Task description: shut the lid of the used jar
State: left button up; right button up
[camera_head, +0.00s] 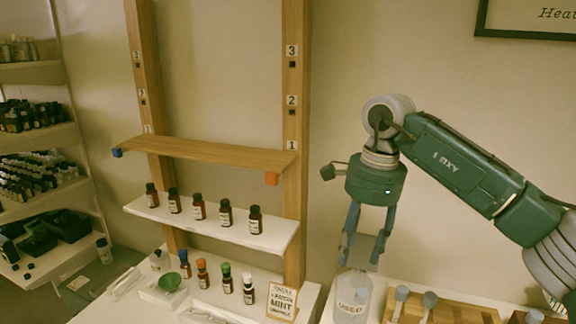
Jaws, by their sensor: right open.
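The used jar (351,300) is a pale, see-through jar with a "USED" label, standing at the lower middle right. A pale, flat, see-through piece (365,247) stands up above its rim and looks like its raised lid. My right gripper (361,259) points down just above the jar. Its two blue-grey fingers are apart, one on each side of the pale piece in the picture. I cannot tell whether they touch it. My left gripper is not in view.
A wooden frame holds an orange-brown board (215,152) and a white shelf (210,225) with several brown bottles.

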aim_at(360, 254)
jog(key=k+j, duration=0.3)
jog(key=j, duration=0.15)
jog(key=k+j, duration=0.25)
jog(key=j, duration=0.15)
jog(key=k+j, duration=0.3)
jog(key=j, duration=0.15)
